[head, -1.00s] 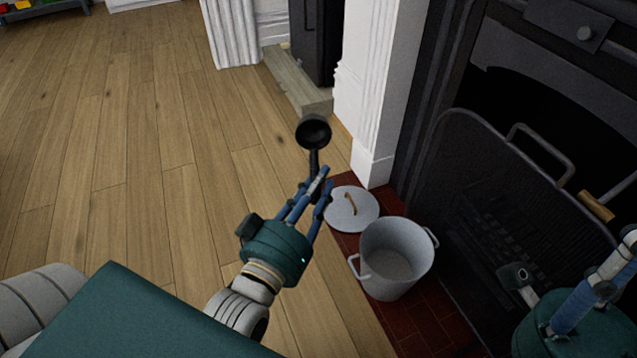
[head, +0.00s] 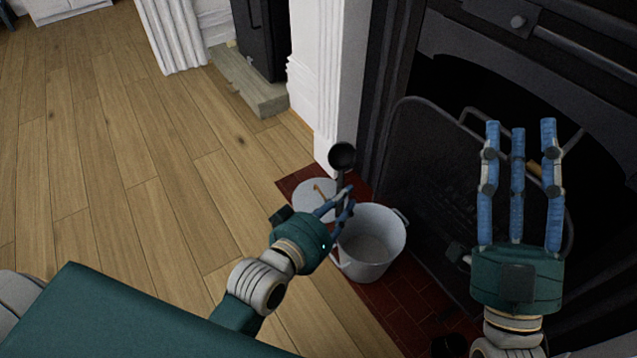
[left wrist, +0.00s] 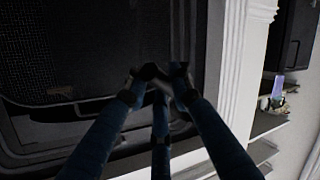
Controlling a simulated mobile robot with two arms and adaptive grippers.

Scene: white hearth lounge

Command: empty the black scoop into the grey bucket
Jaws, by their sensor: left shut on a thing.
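The black scoop (head: 342,156) is held up by its handle in my left gripper (head: 342,201). Its round bowl is above the fingers, and I cannot make out what is in it. The grey bucket (head: 372,258) stands upright on the red tiles, its open top facing up and its inside looking empty. My left gripper is beside the bucket's left rim, and the scoop bowl appears above and behind the rim. In the left wrist view the fingers (left wrist: 155,82) close around a dark handle. My right gripper (head: 519,130) is raised at the right, fingers spread and empty.
A grey lid (head: 312,205) with a wooden handle lies on the tiles left of the bucket. A dark mesh fire screen (head: 415,150) stands before the fireplace on the right. A white pillar (head: 325,90) rises behind. The wooden floor (head: 130,170) at left is clear.

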